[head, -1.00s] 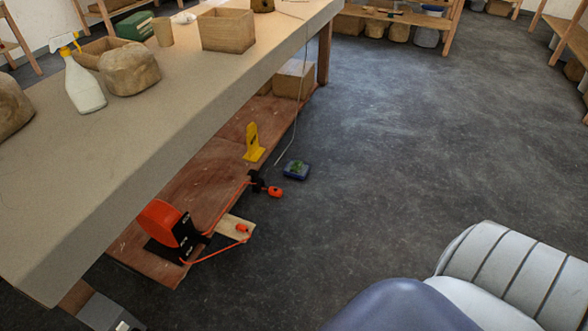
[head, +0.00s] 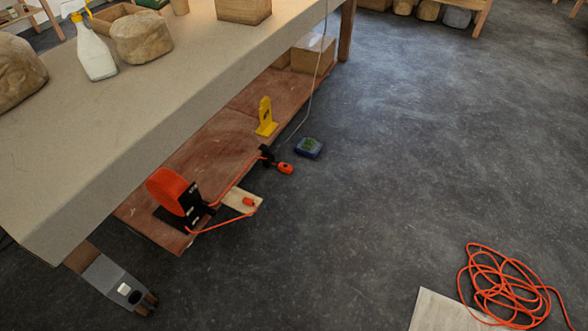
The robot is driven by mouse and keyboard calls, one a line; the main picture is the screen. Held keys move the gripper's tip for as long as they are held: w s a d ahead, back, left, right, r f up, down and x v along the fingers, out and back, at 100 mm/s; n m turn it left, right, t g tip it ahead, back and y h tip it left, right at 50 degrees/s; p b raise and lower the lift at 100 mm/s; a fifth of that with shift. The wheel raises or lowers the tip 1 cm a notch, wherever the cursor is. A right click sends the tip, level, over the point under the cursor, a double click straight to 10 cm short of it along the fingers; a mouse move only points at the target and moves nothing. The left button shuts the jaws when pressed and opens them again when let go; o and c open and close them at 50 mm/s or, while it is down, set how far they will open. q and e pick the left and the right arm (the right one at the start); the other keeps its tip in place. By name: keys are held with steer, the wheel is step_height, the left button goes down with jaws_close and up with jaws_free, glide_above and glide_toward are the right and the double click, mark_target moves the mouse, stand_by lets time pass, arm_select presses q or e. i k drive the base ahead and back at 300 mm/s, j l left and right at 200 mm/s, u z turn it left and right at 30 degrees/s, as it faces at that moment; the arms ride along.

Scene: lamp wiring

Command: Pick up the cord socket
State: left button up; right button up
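A cord reel (head: 168,190) with an orange drum and black stand is on the low reddish shelf under the workbench. Orange cord (head: 232,185) runs from it to an orange connector (head: 285,168), beside a black holder (head: 266,154) at the shelf's edge. A second, smaller orange end (head: 248,202) is on a pale wood board (head: 242,200). I cannot tell for sure which end is the cord socket. A loose coil of orange cord (head: 500,282) is on the floor at right; its ends are not clear. Neither of my grippers is in view.
The workbench (head: 150,110) overhangs the low shelf (head: 225,142). A yellow stand (head: 265,118) is on the shelf and a blue device (head: 308,148) at its edge. A pale board (head: 440,312) lies by the coil. The middle floor is clear.

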mark_target(285, 168)
steer(key=i+u, duration=0.1)
steer(key=u, duration=0.25)
steer(key=i+l+u, duration=0.1)
steer(key=u, duration=0.3)
steer(key=l+u, duration=0.2)
steer(key=u, duration=0.15)
steer(key=i+l+u, duration=0.15)
steer(key=l, duration=0.3)
steer(key=i+l+u, duration=0.2)
steer(key=l, duration=0.25)
steer(key=i+l+u, duration=0.15)
steer(key=l, duration=0.3)
steer(key=l+u, duration=0.15)
steer(key=l, duration=0.35)
steer(key=i+l+u, duration=0.15)
steer(key=l, duration=0.35)
steer(key=k, duration=0.05)
